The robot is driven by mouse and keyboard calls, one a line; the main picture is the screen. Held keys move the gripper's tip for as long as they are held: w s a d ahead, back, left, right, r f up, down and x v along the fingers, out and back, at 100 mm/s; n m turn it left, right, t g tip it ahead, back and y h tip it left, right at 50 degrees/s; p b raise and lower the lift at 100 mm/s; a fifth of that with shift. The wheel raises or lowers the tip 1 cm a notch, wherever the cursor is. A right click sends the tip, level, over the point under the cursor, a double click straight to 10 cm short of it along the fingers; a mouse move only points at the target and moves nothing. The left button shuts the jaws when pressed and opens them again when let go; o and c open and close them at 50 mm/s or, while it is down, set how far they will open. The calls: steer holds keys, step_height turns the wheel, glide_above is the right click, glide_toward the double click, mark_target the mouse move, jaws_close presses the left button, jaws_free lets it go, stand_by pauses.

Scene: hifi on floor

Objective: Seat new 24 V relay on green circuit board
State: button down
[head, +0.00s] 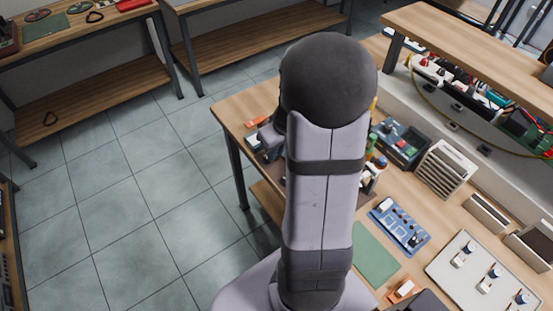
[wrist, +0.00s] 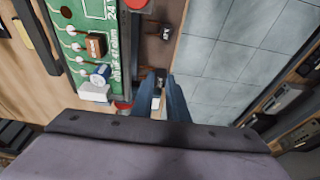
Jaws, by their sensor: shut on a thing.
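The green circuit board (wrist: 112,50) is at the upper left of the wrist view, with white lettering that includes "24 V". It carries a brown block (wrist: 96,45), a blue-and-white round part (wrist: 100,75) and a white block (wrist: 94,92). My gripper (wrist: 161,76) is just right of the board's edge in this view. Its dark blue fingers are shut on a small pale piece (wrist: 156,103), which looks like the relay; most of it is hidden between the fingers. Its height above the bench is unclear. In the head view my arm hides the board and the held piece.
In the head view, a blue board (head: 400,226), a green mat (head: 374,256) and a white panel with switches (head: 480,270) lie on the wooden bench (head: 405,184). Tiled floor is open at left.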

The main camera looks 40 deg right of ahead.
steer(key=shift+d+r, duration=0.1)
steer(key=shift+r, duration=1.45)
steer(key=shift+m, duration=0.9)
steer(key=s+d+r+p, duration=0.2)
steer(key=d, duration=0.1)
steer(key=s+d+r+p, duration=0.1)
steer(key=p, duration=0.1)
steer(key=shift+s+d+r, duration=0.25)
steer(key=shift+s+d, duration=0.05)
steer(key=shift+d, duration=0.1)
steer(key=shift+h, duration=0.3)
steer(key=s+d+p, duration=0.1)
steer(key=s, duration=0.1)
steer(key=s+d+r+p, duration=0.1)
steer(key=s+p, duration=0.1)
steer(key=s+d+p, duration=0.1)
steer(key=s, duration=0.1)
steer(key=shift+d+r, duration=0.25)
steer(key=shift+r, duration=0.05)
steer(key=shift+w+n, duration=0.1)
steer(key=shift+n, duration=0.8)
steer(key=shift+f, duration=0.15)
